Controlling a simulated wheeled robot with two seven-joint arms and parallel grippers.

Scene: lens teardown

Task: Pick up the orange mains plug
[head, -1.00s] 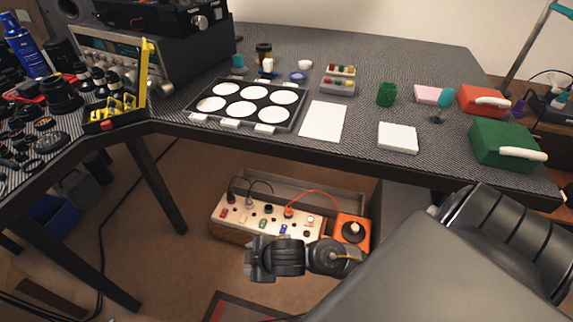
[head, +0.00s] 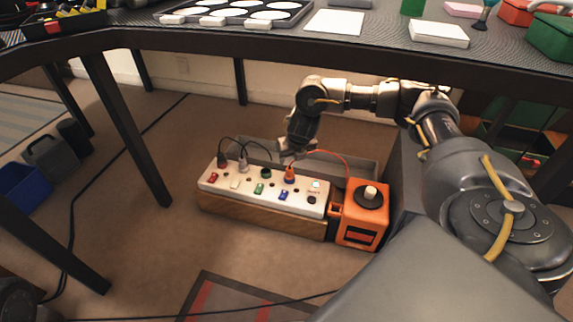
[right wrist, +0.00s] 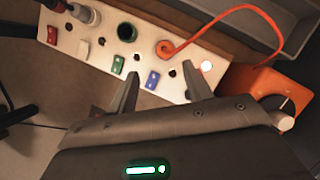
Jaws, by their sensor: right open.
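The orange mains plug (head: 290,174) stands in a socket of the white power strip (head: 265,200) on the floor under the desk. Its orange cord runs right toward an orange box. In the right wrist view the orange plug (right wrist: 166,48) shows near the top middle, with its cord curling up and right. My right gripper (head: 288,154) reaches down just behind and above the plug in the head view. In the right wrist view my right gripper (right wrist: 160,72) is open, its fingers apart, with nothing between them. My left gripper is not in view.
The orange box (head: 362,228) with a knob stands against the strip's right end. A grey tray (head: 350,148) lies behind. The desk edge (head: 330,38) is overhead.

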